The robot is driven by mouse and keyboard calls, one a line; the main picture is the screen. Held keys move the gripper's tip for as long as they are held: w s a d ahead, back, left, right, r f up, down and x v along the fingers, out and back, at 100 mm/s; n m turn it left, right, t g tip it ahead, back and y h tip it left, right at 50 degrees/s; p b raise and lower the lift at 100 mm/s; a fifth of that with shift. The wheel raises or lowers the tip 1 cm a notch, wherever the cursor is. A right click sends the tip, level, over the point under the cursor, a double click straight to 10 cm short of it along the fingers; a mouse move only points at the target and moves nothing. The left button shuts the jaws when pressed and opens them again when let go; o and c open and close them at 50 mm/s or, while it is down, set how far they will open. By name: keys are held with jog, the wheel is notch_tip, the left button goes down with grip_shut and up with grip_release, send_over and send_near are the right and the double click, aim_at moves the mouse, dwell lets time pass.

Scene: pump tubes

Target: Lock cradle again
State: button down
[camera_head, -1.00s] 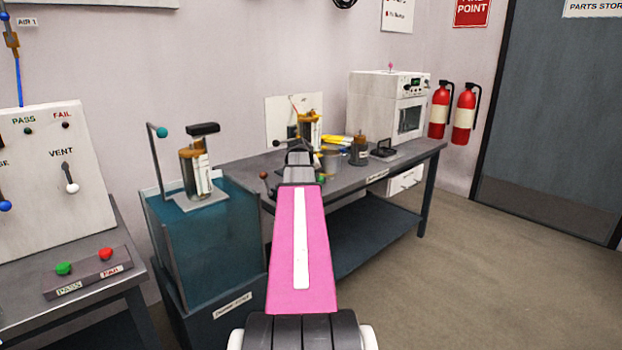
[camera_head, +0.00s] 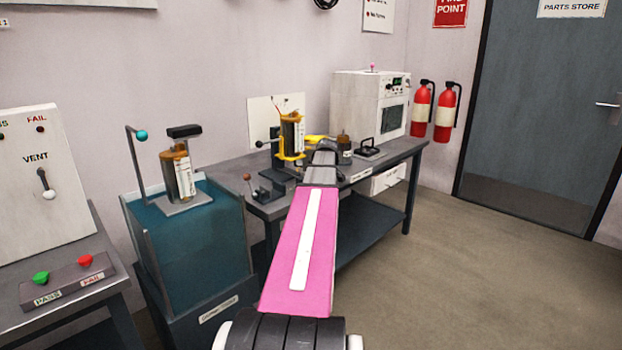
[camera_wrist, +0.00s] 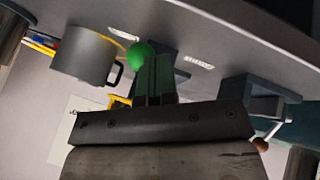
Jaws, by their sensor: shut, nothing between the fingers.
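On the bench, a yellow cradle (camera_head: 291,155) holds an upright pump (camera_head: 291,130) with a pale label. A dark-knobbed lever (camera_head: 260,144) sticks out left of it. A small part of yellow shows behind my gripper in the wrist view (camera_wrist: 120,102). My gripper (camera_head: 323,150) is right of the cradle in the head view, shut and empty. In the wrist view its fingers (camera_wrist: 155,72) are together beside a green ball knob (camera_wrist: 140,56); I cannot tell whether they touch. I cannot tell whether the cradle is locked.
A red-knobbed lever (camera_head: 247,177) stands at the bench's left end. A blue tank (camera_head: 190,235) carries another pump (camera_head: 178,172) and a teal-knobbed lever (camera_head: 141,135). A metal mug (camera_wrist: 85,55) is near my fingers. A white oven (camera_head: 365,105) stands further right. The floor at right is clear.

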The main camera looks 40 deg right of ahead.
jog(key=d+n, duration=0.1)
jog(key=n+y, duration=0.1)
jog(key=d+n, duration=0.1)
jog(key=shift+w+d+y, duration=0.25)
jog(key=shift+d+y, duration=0.1)
jog(key=shift+y, duration=0.05)
jog(key=shift+w+d, duration=0.35)
jog(key=shift+d, duration=0.55)
jog(key=shift+w, duration=0.2)
